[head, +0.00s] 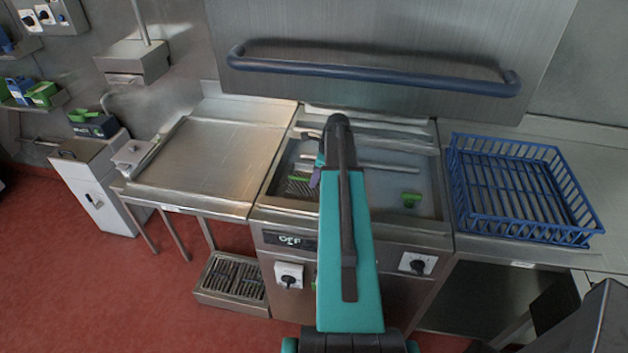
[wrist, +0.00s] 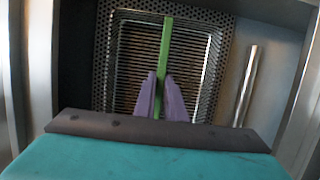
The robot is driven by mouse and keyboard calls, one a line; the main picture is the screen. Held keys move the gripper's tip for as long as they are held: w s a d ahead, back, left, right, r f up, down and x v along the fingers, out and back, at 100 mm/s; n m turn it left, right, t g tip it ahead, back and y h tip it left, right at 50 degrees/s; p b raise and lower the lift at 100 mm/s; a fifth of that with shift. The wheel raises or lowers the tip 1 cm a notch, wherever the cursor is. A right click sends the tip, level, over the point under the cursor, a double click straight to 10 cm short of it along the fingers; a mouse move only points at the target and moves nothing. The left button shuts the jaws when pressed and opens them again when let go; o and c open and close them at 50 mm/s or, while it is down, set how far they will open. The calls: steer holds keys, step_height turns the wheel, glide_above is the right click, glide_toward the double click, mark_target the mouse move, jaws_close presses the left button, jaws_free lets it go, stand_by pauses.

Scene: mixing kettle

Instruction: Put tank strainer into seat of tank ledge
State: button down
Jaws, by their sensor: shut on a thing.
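The tank strainer shows in the wrist view as a perforated plate (wrist: 226,60) around a barred, basket-like middle, with a green handle bar (wrist: 165,42) across it. My gripper (wrist: 161,78) has two purple fingers closed on the green handle. In the head view the strainer (head: 299,189) is at the left side of the open tank, partly hidden by my arm. My gripper (head: 315,178) shows there only as a bit of purple. I cannot tell the seat of the tank ledge apart from the strainer, nor whether the strainer touches it.
A second green-handled part (head: 411,198) lies at the tank's right side. A metal bar (wrist: 245,85) runs beside the strainer. A blue rack (head: 520,190) stands right of the tank; the steel counter (head: 205,155) on the left is clear. A raised lid with a blue handle (head: 375,72) stands behind.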

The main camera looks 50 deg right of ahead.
steer(key=shift+f, duration=0.2)
steer(key=c, duration=1.3)
jaws_free()
steer(key=shift+o, duration=0.2)
steer(key=shift+r, duration=0.2)
steer(key=shift+p+v, duration=2.25)
steer(key=shift+v, duration=1.1)
steer(key=shift+w, duration=0.1)
